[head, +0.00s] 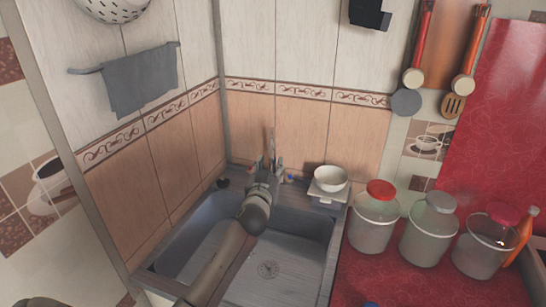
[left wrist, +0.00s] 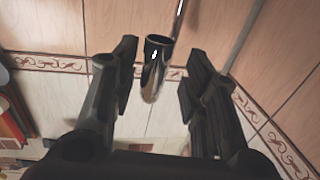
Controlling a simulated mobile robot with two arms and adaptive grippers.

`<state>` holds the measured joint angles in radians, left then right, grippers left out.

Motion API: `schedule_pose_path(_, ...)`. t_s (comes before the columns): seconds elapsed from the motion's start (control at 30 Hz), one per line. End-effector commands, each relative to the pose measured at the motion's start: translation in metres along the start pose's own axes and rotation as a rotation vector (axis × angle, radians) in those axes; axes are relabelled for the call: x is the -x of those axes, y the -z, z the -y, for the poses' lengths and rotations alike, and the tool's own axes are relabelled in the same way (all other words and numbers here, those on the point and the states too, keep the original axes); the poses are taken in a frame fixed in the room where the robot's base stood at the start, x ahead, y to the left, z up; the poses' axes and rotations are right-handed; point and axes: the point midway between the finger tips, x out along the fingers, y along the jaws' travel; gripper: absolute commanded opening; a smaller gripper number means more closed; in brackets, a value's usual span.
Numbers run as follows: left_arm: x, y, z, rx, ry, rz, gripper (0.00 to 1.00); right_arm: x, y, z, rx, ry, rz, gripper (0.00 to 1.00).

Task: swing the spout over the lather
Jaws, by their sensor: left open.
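The spout (left wrist: 155,65) is a shiny metal tube in the left wrist view, lying between the two dark fingers with a gap on both sides. In the head view its thin upright part (head: 271,140) shows just beyond my left gripper (head: 268,165); the rest is hidden behind the gripper. My left gripper is open at the back of the sink, around the spout but not closed on it. The sink (head: 290,225) is grey, with a drain in its floor. I cannot make out the lather. My right gripper is not in view.
A white bowl (head: 330,178) stands on a small stand at the sink's back right corner. Several lidded jars, one with a red lid (head: 375,215), stand on the red counter (head: 410,290). A grey towel (head: 142,80) hangs on the left wall. Tiled walls close off the back and left.

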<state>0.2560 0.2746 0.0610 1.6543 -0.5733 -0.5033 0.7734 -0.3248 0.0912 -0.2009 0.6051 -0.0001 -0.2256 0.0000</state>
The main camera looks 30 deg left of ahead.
Motion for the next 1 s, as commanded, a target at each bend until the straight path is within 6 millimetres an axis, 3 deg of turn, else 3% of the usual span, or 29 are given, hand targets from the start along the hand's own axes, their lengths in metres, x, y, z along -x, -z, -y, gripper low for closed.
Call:
schedule_pose_path(0.2,-0.03,0.001,0.0,-0.001,-0.001,-0.001,0.41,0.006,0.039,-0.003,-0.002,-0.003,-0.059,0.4)
schedule_pose_path(0.3,-0.039,0.001,0.0,-0.002,0.0,0.0,0.41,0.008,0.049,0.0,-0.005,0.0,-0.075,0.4)
schedule_pose_path(0.8,-0.049,0.0,-0.001,0.0,-0.001,0.0,0.41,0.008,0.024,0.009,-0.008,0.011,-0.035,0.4)
schedule_pose_path(1.0,-0.049,0.0,0.0,-0.001,-0.001,0.0,0.16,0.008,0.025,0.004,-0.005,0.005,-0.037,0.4)
